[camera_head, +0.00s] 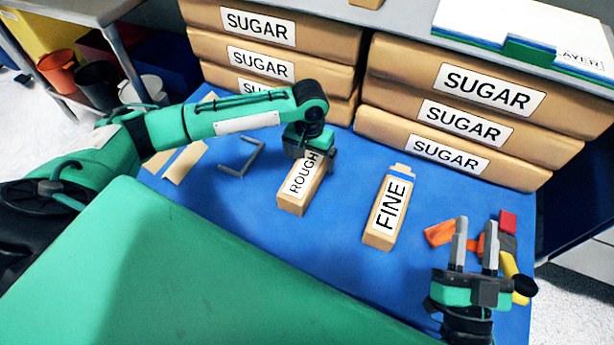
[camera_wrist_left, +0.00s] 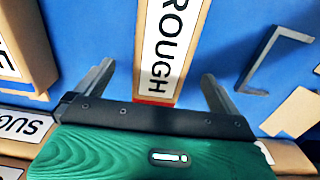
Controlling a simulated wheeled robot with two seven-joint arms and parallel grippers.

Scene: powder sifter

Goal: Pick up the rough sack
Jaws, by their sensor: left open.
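My left gripper (camera_head: 313,165) is over the sack's far end. In the left wrist view its two open fingers (camera_wrist_left: 160,85) lie on either side of the sack, with gaps between them and it. My right gripper (camera_head: 475,240) is at the lower right, fingers apart, away from the sack.
Stacked SUGAR sacks (camera_head: 270,30) line the back. A grey bracket (camera_head: 236,171) and tan strips (camera_head: 185,163) lie to the left. Orange, red and yellow items (camera_head: 438,233) lie by my right gripper.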

